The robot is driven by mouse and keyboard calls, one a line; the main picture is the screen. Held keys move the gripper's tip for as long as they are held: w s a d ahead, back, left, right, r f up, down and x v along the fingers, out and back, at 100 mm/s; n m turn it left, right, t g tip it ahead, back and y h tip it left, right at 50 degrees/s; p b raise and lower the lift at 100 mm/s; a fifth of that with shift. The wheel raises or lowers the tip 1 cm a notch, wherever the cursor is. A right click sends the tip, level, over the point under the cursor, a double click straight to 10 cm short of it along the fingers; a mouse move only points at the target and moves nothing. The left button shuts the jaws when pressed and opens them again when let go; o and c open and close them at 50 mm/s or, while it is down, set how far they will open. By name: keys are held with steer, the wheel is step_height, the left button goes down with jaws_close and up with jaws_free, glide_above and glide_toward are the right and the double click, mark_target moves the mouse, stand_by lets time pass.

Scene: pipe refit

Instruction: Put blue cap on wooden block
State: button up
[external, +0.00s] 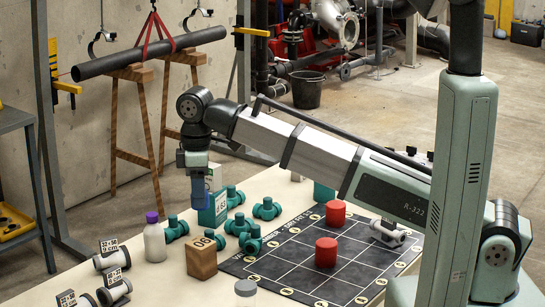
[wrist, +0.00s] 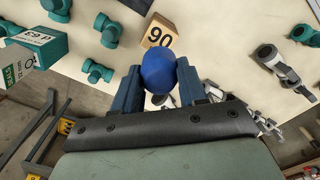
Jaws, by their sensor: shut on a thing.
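The blue cap (wrist: 158,72) shows in the wrist view as a smooth, round blue shape between my two fingers. My gripper (wrist: 158,80) is shut on it; in the external view my gripper (external: 200,192) hangs above the table, pointing down. The cap cannot be told apart from the dark blue fingers there. The wooden block (external: 202,258), a light brown cube marked 06, stands on the table below my gripper and apart from it. In the wrist view the block (wrist: 159,36) shows just beyond the cap, its lower part hidden by the cap.
A white bottle with a purple top (external: 154,240) stands left of the block. Teal pipe fittings (external: 240,225) and a teal box (external: 213,208) stand behind. A grey round piece (external: 245,288) lies in front right. The black grid mat (external: 290,262) holds two red cylinders.

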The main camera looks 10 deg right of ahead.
mark_target(199, 242)
steer(key=shift+w+a+r+m, duration=0.1)
steer(key=shift+a+r+m, duration=0.3)
steer(key=shift+r, duration=0.1)
steer(key=shift+d+f, duration=0.15)
steer(key=shift+f, duration=4.85)
steer(key=shift+f, duration=0.15)
steer(key=o, duration=1)
step_height(199, 242, up, 12)
steer(key=shift+r, duration=0.15)
steer(key=shift+w, duration=0.1)
